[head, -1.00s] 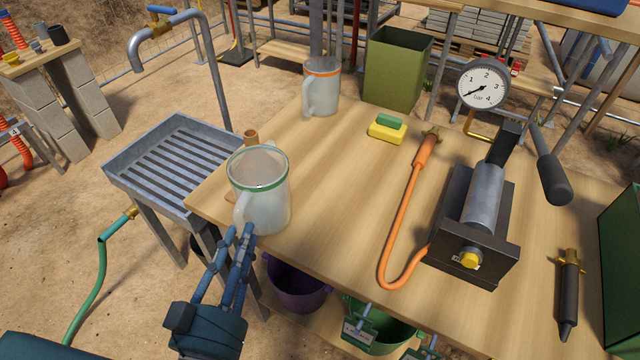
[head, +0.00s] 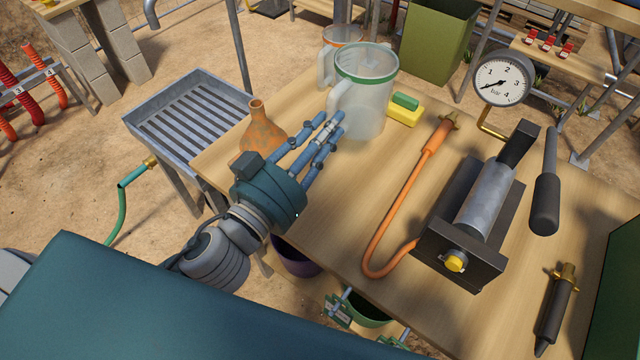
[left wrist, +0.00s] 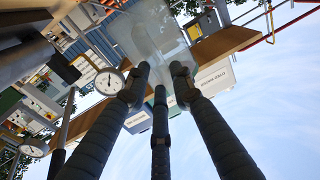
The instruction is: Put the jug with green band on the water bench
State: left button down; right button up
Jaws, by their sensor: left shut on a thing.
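The jug with green band (head: 365,105) is a clear, whitish jug with a handle on its left side. My left gripper (head: 330,128) reaches it from the lower left and is shut on its handle. The jug is upright over the wooden bench (head: 330,215); it looks raised, but its base clearance is hard to judge. In the left wrist view the jug (left wrist: 150,35) shows pale beyond the fingers. A jug with orange band (head: 341,38) stands behind it, partly hidden. A slatted metal bench (head: 190,118) is at left. My right gripper is not in view.
A rusty flask (head: 262,130) stands near the bench's left edge, close to my left gripper. A yellow and green sponge (head: 404,112) lies right of the jug. An orange hose (head: 400,205) and a pump with gauge (head: 480,205) take up the right side.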

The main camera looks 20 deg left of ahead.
pick_arm(q)
notch_tip(320, 180, down, 14)
jog(key=b, duration=0.4)
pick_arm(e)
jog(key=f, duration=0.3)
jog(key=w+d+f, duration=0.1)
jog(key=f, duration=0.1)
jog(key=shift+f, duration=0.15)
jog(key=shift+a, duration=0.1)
pick_arm(q)
jog(key=shift+b, duration=0.3)
jog(key=c, duration=1.5)
grip_release()
jog(key=shift+f, duration=0.1)
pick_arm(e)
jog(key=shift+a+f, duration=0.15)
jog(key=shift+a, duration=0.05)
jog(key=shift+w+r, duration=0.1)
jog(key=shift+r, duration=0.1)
